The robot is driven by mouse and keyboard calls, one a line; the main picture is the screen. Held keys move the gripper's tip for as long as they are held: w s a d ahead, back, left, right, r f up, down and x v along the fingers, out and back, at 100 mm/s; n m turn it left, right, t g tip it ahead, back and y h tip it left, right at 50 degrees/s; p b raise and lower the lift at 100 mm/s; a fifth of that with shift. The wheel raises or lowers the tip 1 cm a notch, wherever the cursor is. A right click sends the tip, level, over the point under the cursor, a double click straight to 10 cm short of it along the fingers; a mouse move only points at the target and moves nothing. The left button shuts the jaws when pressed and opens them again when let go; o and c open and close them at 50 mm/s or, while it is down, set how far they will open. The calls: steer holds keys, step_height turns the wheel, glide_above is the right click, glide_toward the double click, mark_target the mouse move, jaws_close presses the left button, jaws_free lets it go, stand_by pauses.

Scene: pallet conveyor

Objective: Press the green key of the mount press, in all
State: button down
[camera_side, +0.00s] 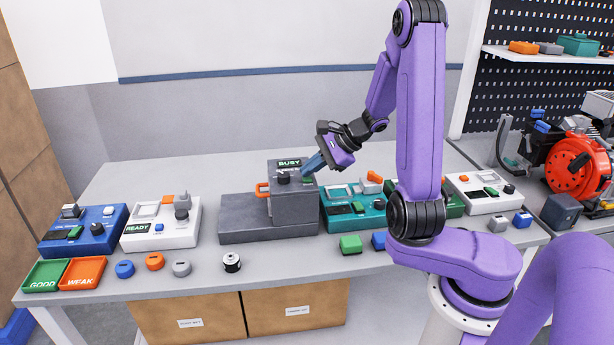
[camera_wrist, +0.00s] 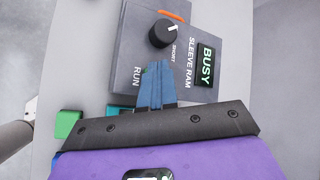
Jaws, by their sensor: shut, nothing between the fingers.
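The mount press (camera_side: 295,208) is a dark grey block on a low grey base at the middle of the bench. Its display reads BUSY (camera_side: 289,163), also in the wrist view (camera_wrist: 206,66). My gripper (camera_side: 309,171) is shut and empty, its blue fingers pointing down onto the press top. In the wrist view the fingertips (camera_wrist: 157,67) lie by the RUN label, below the black knob (camera_wrist: 163,33). The green key (camera_side: 307,180) shows only as a sliver at the fingertips; the fingers hide most of it. Fingertips and key look to be touching.
An orange handle (camera_side: 262,190) sticks out of the press's left side. A white READY device (camera_side: 161,223) and a blue device (camera_side: 83,230) stand left; a teal device (camera_side: 352,207) stands close right. Loose caps and a green block (camera_side: 350,244) lie along the front.

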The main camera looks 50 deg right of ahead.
mark_target(311, 178)
steer(key=shift+r, duration=0.9)
steer(key=shift+r, duration=2.5)
